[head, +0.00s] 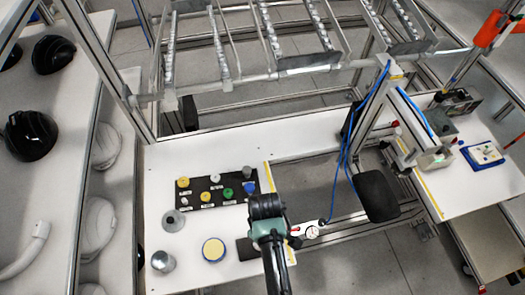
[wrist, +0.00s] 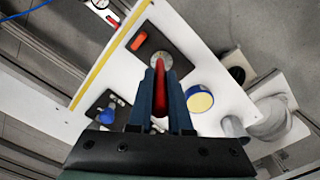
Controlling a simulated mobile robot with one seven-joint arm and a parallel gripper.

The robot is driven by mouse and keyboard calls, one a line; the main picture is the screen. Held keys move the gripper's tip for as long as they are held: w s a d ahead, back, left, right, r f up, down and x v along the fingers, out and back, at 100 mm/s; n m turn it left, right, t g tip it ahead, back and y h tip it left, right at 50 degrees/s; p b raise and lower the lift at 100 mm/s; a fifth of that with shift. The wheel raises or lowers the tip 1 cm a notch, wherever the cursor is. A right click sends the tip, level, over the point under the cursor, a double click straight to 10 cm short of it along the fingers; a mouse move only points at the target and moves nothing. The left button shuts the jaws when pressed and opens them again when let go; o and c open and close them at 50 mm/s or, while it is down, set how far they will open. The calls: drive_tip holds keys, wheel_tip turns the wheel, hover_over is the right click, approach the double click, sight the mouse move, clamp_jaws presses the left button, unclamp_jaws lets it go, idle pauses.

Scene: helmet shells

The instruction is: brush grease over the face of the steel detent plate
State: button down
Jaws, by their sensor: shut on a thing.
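My gripper (wrist: 160,92) is shut on a red-handled tool, seemingly the brush (wrist: 160,85), in the wrist view. Its far end lies in line with the lower edge of a round grey steel disc (wrist: 160,59), likely the detent plate. I cannot tell whether they touch, and no bristles show. The disc sits on a dark square base (wrist: 182,66). In the head view, my gripper (head: 267,222) is over the table's front right, its fingertips and the brush hidden. The dark base (head: 246,250) shows partly beside it; the steel disc is hidden there.
A round tin with a yellow top (head: 213,249) stands left of the base, with a grey cylinder (head: 163,262) beyond. A black board (head: 205,199) with coloured knobs lies behind. A yellow strip (head: 267,178) marks the table's right edge.

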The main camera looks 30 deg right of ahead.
drive_tip(key=shift+w+d, duration=0.1)
drive_tip(key=shift+w+d, duration=0.15)
drive_tip(key=shift+w, duration=0.15)
drive_tip(key=shift+w, duration=0.35)
drive_tip(key=shift+w, duration=0.15)
drive_tip(key=shift+w+a, duration=0.2)
drive_tip(key=shift+a, duration=0.1)
drive_tip(key=shift+w+a, duration=0.15)
drive_tip(key=shift+a, duration=0.15)
drive_tip(key=shift+a+f, duration=0.1)
drive_tip(key=shift+a, duration=0.25)
